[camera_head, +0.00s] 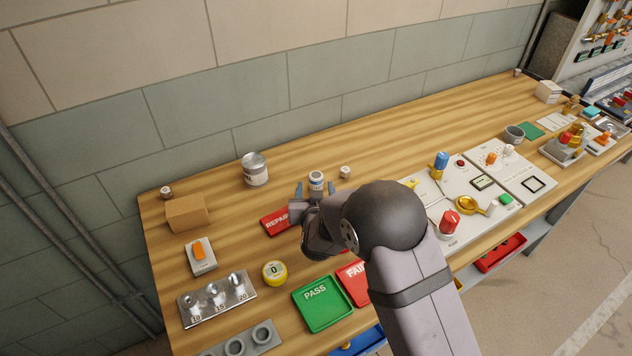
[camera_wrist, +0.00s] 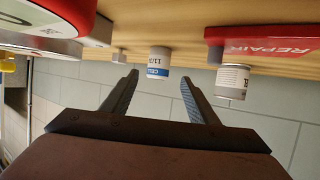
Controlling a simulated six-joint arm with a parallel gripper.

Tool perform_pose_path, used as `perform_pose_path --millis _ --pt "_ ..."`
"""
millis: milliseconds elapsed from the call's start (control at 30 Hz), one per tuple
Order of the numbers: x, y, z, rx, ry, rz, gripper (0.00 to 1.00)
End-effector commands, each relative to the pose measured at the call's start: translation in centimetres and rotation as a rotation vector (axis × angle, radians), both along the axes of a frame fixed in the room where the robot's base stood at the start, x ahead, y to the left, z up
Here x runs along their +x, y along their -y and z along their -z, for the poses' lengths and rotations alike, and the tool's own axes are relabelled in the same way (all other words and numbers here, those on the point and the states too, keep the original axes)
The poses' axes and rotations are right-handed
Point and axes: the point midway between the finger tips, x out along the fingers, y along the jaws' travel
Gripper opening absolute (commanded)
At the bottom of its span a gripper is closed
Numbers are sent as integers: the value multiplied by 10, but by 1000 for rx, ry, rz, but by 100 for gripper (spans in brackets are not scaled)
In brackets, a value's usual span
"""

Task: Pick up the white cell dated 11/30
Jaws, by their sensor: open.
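The white cell (camera_head: 316,180) has a blue band and stands upright on the wooden bench. In the wrist view, which is upside down, the cell (camera_wrist: 158,62) shows the print "CELL" and a date starting "11/3"; the last digit is not clear. My gripper (camera_head: 315,190) is open and points at the cell. In the wrist view my gripper (camera_wrist: 160,76) has a finger on either side of the cell in the picture, with visible gaps. The cell seems just beyond the fingertips. The gripper looks empty.
A larger labelled can (camera_head: 254,170) stands left of the cell, and a small pale piece (camera_head: 345,172) stands close on its right. A red REPAIR tray (camera_head: 273,224) lies front left, partly hidden by my gripper. Green PASS (camera_head: 322,312) and red FAIL (camera_head: 350,274) trays lie nearer. Bench behind is clear.

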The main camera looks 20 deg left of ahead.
Motion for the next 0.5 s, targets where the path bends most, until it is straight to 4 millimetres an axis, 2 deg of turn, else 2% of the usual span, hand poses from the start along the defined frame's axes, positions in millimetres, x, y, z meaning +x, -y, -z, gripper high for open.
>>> perform_pose_path --millis 233,500 --pt "14 -4 5 -1 -2 0 54" --pt "19 -5 7 -1 -1 0 54"
